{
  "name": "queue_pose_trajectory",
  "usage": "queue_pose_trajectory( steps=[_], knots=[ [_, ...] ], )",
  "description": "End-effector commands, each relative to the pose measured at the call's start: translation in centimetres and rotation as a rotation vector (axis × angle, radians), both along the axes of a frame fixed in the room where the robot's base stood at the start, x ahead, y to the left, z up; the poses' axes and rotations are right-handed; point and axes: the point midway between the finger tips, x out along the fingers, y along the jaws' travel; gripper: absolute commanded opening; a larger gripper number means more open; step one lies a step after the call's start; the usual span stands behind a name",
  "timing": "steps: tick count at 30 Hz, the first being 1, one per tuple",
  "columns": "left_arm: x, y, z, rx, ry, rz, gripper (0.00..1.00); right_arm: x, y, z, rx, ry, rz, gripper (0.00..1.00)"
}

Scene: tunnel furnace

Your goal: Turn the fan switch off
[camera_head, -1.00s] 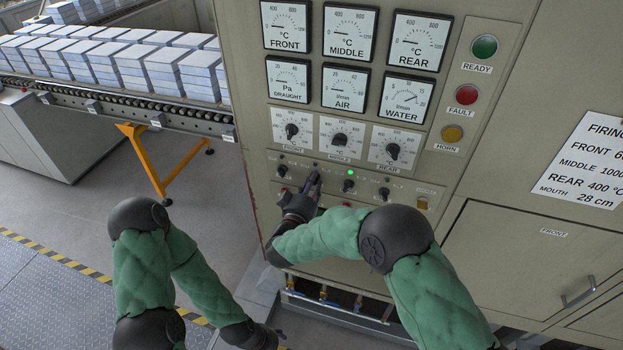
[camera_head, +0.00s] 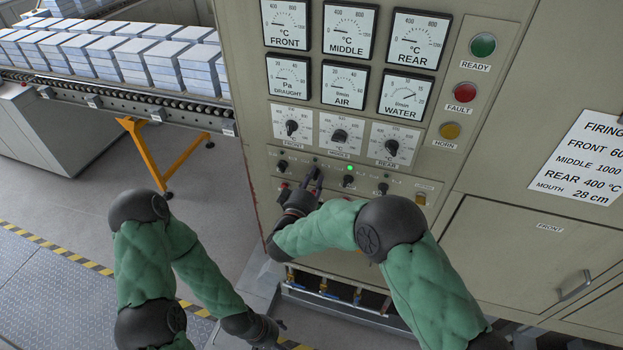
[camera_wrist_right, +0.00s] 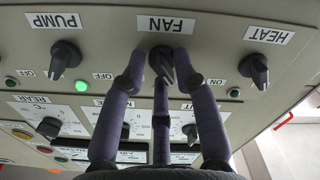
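The fan switch (camera_wrist_right: 161,62) is a dark rotary knob by the FAN label (camera_wrist_right: 166,24) in the right wrist view. In the head view my right gripper (camera_head: 315,180) is at the switch row and hides the knob. My left gripper (camera_head: 268,330) hangs low, its fingers unclear.
The pump knob (camera_wrist_right: 65,57) has a lit green lamp (camera_wrist_right: 82,85); the heat knob (camera_wrist_right: 256,70) has a dark lamp. Dials and gauges sit above the switches on the panel (camera_head: 400,290). A conveyor with stacked blocks (camera_head: 135,62) stands left, with open floor before it.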

Motion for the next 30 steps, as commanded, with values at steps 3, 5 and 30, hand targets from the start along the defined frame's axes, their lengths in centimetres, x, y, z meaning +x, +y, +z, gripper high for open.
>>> queue_pose_trajectory(
  steps=[3, 5, 30],
  knots=[
    [0.0, 0.0, 0.0, 0.000, 0.000, 0.000, 0.63, 0.1, -0.1, 0.1, 0.002, -0.002, -0.002, 0.41],
    [0.0, 0.0, 0.0, 0.000, 0.000, 0.000, 0.63, 0.1, -0.1, 0.1, 0.002, -0.001, -0.001, 0.41],
    [0.0, 0.0, 0.0, 0.000, 0.000, 0.000, 0.63, -9.8, 3.2, 0.1, 0.002, -0.001, 0.003, 0.41]
  ],
)
